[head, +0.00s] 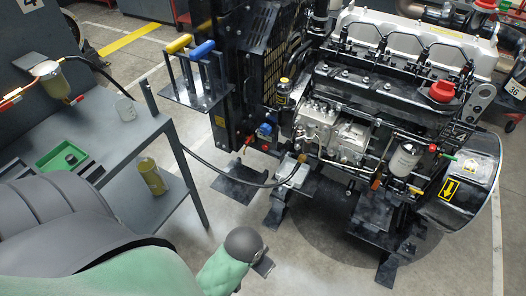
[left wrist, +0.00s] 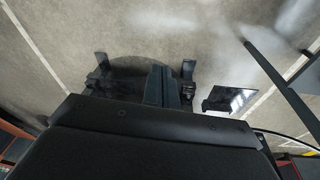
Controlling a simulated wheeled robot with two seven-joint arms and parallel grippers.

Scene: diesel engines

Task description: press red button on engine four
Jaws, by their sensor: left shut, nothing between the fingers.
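My left gripper (head: 265,266) is at the lower middle, over the floor, in front of and well apart from the engine. It also shows in the left wrist view (left wrist: 163,72), shut and empty, pointing over the floor. My right gripper is not in view.
A grey workbench (head: 118,165) with a green tray (head: 62,157) stands at left. A yellow can (head: 150,176) is on its lower shelf. Yellow and blue levers (head: 203,50) stand on a panel beside the engine. A black hose (head: 235,181) hangs between bench and engine.

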